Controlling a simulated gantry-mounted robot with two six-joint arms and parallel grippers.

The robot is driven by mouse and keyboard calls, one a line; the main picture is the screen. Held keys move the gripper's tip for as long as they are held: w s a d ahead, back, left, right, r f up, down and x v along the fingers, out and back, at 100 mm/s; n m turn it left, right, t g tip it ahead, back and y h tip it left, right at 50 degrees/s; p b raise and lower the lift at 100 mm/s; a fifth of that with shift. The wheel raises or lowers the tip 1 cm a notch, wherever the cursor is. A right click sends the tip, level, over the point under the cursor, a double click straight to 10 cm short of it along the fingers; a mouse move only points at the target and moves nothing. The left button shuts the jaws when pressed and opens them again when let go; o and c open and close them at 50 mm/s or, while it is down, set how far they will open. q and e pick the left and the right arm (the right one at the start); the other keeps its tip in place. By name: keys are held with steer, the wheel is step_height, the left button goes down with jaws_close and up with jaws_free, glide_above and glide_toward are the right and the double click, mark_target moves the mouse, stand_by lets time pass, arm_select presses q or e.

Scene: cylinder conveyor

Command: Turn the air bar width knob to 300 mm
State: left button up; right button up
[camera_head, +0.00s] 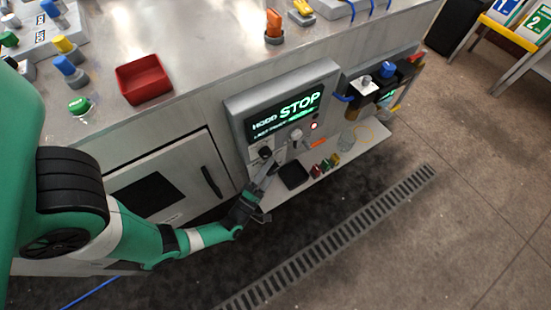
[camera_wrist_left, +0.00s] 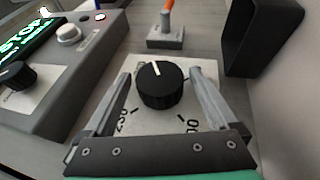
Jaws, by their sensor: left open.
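The black knob (camera_wrist_left: 160,85) sits on a pale dial plate (camera_wrist_left: 160,125) in the left wrist view. Its white pointer line points up and slightly left in that view. Printed numbers show at the plate's lower left and lower right, partly hidden, and I cannot read them fully. My left gripper (camera_wrist_left: 160,78) is open, with one finger on each side of the knob; I cannot tell if they touch it. In the head view my left gripper (camera_head: 262,190) is low in front of the control panel, and the knob cannot be made out. My right gripper is not in view.
The display panel (camera_head: 290,107) reads STOP. A second black knob (camera_wrist_left: 15,76), a white button (camera_wrist_left: 68,34) and an orange-handled lever (camera_wrist_left: 167,20) are nearby. A dark box (camera_wrist_left: 262,40) stands close on the right. A red tray (camera_head: 143,80) is on the bench.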

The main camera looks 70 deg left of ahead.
arm_select(q)
steer(key=shift+w+a+r, duration=0.1)
steer(key=shift+w+a, duration=0.2)
steer(key=shift+w, duration=0.1)
steer(key=shift+s+d, duration=0.1)
